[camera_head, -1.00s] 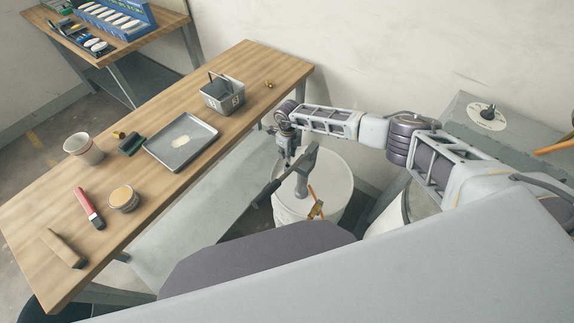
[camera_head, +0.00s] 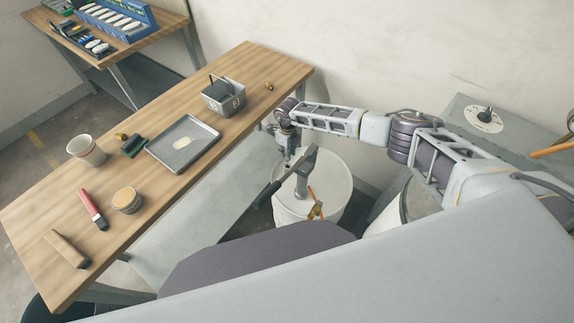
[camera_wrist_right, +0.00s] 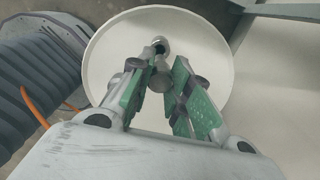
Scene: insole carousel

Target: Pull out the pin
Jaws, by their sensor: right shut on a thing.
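My left gripper is not in view.
The wooden table (camera_head: 225,120) at left bears a metal tray (camera_head: 180,155), a grey bin (camera_head: 222,100), a cup (camera_head: 86,150) and hand tools. A grey cabinet (camera_head: 470,110) stands at right. A pale wall closes the back.

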